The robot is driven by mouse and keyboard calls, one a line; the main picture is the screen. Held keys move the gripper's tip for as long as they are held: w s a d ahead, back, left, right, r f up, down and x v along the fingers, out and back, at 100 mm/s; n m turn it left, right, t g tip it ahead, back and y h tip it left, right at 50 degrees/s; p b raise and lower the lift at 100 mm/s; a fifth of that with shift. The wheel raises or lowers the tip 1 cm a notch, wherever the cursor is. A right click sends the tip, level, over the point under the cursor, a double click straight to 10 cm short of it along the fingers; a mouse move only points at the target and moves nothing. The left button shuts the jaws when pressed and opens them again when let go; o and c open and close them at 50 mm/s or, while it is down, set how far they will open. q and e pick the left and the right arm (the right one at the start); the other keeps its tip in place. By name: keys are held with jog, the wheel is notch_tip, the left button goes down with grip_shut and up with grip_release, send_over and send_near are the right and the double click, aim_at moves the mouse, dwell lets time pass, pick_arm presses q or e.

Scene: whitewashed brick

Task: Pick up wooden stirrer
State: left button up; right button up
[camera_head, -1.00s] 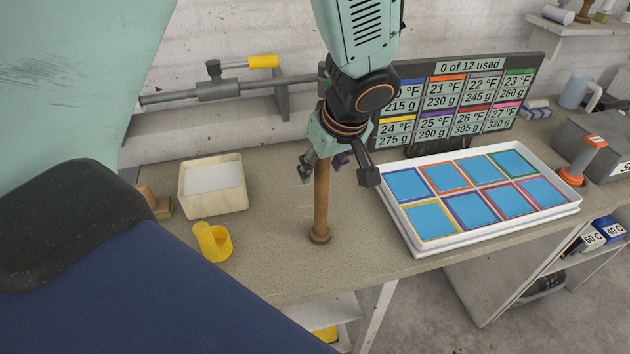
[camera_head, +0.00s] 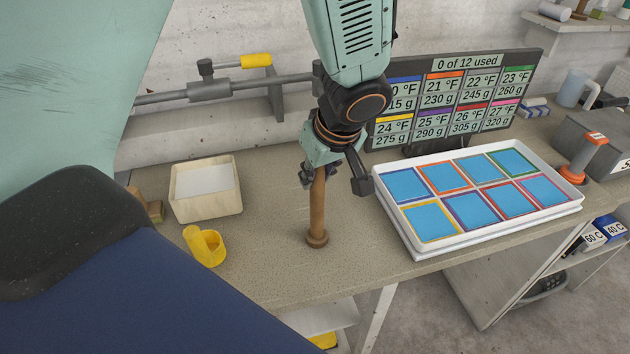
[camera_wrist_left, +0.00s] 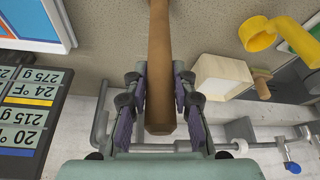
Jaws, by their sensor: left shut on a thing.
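The wooden stirrer (camera_head: 317,210) is a brown rod standing upright on the bench, with a wider round foot at its lower end. My left gripper (camera_head: 322,174) comes down from above and is shut on its upper part. In the left wrist view the stirrer (camera_wrist_left: 159,60) runs between the two purple-padded fingers of my left gripper (camera_wrist_left: 160,108), its near end between the pads. The foot appears to rest on the bench or very close to it; I cannot tell which. My right gripper is not in view.
A white tray (camera_head: 408,236) with coloured-bordered blue squares lies right of the stirrer. A sign board (camera_head: 455,62) stands behind it. A pale box (camera_head: 207,206) and a yellow holder (camera_head: 208,250) stand to the left. The bench between (camera_head: 265,220) is clear.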

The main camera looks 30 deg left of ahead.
pick_arm(q)
jog(key=shift+w+r, duration=0.1)
jog(key=shift+w, duration=0.1)
jog(key=c, duration=0.3)
jog(key=shift+s+a, duration=0.15)
jog(key=shift+a, duration=0.05)
grip_shut()
jog(key=shift+d, duration=0.15)
